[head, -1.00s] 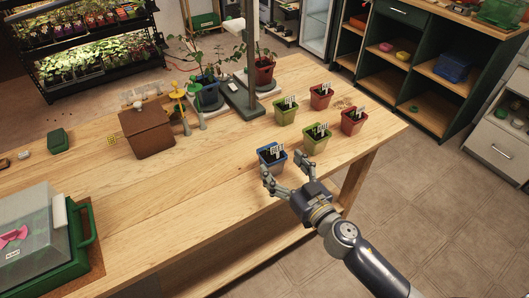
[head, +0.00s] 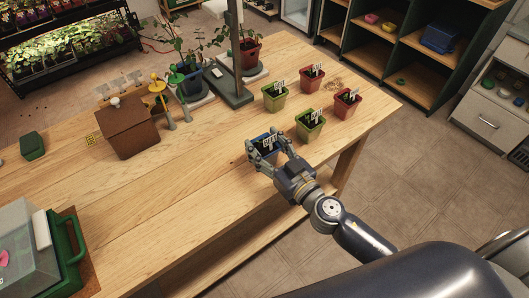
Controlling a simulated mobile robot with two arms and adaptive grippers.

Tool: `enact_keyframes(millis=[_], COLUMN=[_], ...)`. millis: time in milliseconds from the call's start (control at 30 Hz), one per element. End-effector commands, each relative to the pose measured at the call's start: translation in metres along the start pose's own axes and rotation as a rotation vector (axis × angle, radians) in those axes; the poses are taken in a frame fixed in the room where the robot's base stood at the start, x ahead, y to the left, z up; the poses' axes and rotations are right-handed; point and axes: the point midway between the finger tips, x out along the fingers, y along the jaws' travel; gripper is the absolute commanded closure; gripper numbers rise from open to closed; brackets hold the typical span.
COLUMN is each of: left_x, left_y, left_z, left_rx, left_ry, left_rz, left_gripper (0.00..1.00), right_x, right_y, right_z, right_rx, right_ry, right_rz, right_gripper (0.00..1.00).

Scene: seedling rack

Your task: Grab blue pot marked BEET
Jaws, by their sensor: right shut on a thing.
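The blue pot (head: 266,156) stands near the front edge of the wooden table (head: 190,190) in the head view. A white label sticks up from it, with lettering too small to read surely. My right gripper (head: 267,147) is shut on the blue pot, its fingers on either side of it. The gripper partly hides the pot. I cannot tell whether the pot is lifted. My left gripper does not show.
Two green pots (head: 310,127) and two red pots (head: 347,104) with labels stand behind and right of the blue pot. A brown wooden house-shaped box (head: 128,128), a dark post (head: 236,60) and potted plants are farther back. A green-based case (head: 68,248) is at left.

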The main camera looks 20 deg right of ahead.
Motion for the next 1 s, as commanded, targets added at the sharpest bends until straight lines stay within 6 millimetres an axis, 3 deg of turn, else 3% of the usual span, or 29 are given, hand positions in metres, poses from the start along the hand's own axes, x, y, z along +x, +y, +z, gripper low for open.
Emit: enact_keyframes(millis=[467, 800, 1000], left_x=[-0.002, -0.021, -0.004], left_y=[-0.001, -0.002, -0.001], left_z=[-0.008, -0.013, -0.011], left_rx=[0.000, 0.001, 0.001], left_ry=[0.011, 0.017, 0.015], left_rz=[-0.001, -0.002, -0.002], left_gripper=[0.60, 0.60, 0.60], right_x=[0.000, 0.000, -0.039], right_y=[0.000, 0.000, -0.026], right_z=[-0.004, -0.041, -0.035], right_rx=[0.001, 0.000, 0.007], right_ry=[0.001, 0.002, -0.003], right_rz=[0.000, -0.001, -0.002], right_gripper=[0.73, 0.73, 0.73])
